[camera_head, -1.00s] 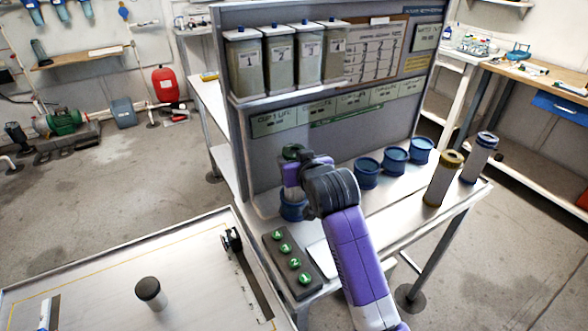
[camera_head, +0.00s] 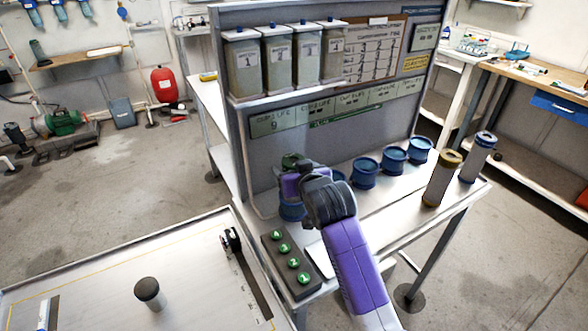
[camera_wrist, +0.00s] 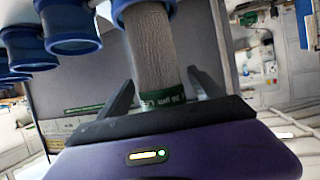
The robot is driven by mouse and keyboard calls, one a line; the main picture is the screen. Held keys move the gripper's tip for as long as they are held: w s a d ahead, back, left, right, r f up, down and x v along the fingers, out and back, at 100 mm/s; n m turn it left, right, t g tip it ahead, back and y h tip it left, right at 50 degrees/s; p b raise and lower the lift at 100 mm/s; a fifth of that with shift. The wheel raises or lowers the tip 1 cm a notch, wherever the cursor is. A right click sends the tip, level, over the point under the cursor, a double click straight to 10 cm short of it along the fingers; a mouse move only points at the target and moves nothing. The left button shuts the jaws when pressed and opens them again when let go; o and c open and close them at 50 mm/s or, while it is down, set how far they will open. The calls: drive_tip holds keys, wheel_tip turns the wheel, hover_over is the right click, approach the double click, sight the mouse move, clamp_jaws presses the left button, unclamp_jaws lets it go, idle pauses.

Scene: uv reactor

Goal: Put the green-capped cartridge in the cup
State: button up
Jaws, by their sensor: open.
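In the head view my gripper (camera_head: 292,184) partly hides the cartridge body.
More blue cups (camera_head: 364,173) stand in a row to the right. A yellow-capped cartridge (camera_head: 442,178) and a blue-capped cartridge (camera_head: 478,157) stand at the bench's right end. A control box with green buttons (camera_head: 291,264) is in front.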

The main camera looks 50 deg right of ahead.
drive_tip(key=shift+r, duration=0.1)
drive_tip(key=shift+s+r, duration=0.1)
drive_tip(key=shift+s, duration=0.05)
drive_tip(key=v, duration=1.1)
drive_tip(key=shift+s+a+b, duration=0.3)
drive_tip(key=shift+b, duration=0.05)
drive_tip(key=s+a+f+n+t+y, duration=0.2)
drive_tip(key=s+a+f+n+y, duration=0.15)
drive_tip(key=s+a+f, duration=0.8)
drive_tip(key=s+a+r+y, duration=0.1)
drive_tip(key=s+a, duration=0.1)
drive_tip(key=s, duration=0.4)
drive_tip(key=s+a+r+n+y, duration=0.1)
drive_tip(key=s+a, duration=0.2)
drive_tip(key=s, duration=0.3)
drive_tip(key=s+a+r+n+t+y, duration=0.1)
drive_tip(key=s+a, duration=0.2)
drive_tip(key=s, duration=0.3)
drive_tip(key=shift+s+r, duration=0.15)
drive_tip(key=shift+s, duration=0.25)
